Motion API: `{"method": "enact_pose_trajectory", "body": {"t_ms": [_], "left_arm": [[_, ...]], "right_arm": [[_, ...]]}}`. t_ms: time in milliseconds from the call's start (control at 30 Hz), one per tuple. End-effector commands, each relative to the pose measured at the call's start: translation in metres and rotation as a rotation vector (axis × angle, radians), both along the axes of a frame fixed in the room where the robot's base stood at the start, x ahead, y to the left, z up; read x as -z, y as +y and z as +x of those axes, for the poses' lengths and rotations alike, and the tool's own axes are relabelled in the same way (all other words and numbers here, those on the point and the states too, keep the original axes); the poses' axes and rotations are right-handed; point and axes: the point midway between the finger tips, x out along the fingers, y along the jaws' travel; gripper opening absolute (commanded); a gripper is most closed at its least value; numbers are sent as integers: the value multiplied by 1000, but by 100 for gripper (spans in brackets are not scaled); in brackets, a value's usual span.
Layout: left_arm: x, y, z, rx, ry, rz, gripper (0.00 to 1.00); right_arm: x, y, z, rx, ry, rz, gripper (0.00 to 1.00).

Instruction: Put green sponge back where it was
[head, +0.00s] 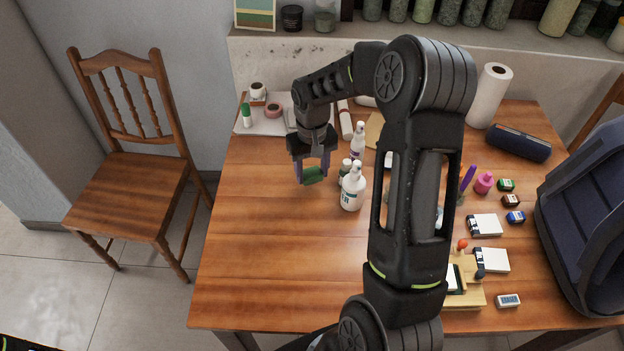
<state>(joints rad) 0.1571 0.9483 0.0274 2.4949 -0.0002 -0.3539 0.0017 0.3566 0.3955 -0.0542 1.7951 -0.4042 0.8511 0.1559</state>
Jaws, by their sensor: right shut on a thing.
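The green sponge (314,175) is between the fingers of my right gripper (313,172), on the left half of the wooden table (255,240). The gripper points down and is shut on the sponge. The sponge is close to the tabletop; I cannot tell whether it touches it. A white bottle (353,188) stands just right of the sponge. My left gripper is not in view.
A smaller white bottle (358,140) stands behind. A tray (258,125) with a tape roll (273,110) and green glue stick (246,115) lies at the back left. My right arm hides the table's middle. A paper towel roll (490,95) and dark backpack (585,210) are right. The front left tabletop is clear.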

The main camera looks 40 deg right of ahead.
Motion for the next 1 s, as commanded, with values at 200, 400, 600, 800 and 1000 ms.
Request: {"method": "enact_pose_trajectory", "body": {"t_ms": [200,400,600,800,1000], "left_arm": [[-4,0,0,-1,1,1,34],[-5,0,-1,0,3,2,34],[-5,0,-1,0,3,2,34],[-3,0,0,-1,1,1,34],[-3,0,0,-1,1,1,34]], "right_arm": [[21,1,-1,0,4,2,12],[38,0,0,0,1,1,12],[38,0,0,0,0,0,12],[40,0,0,0,0,1,55],[40,0,0,0,0,1,72]]}}
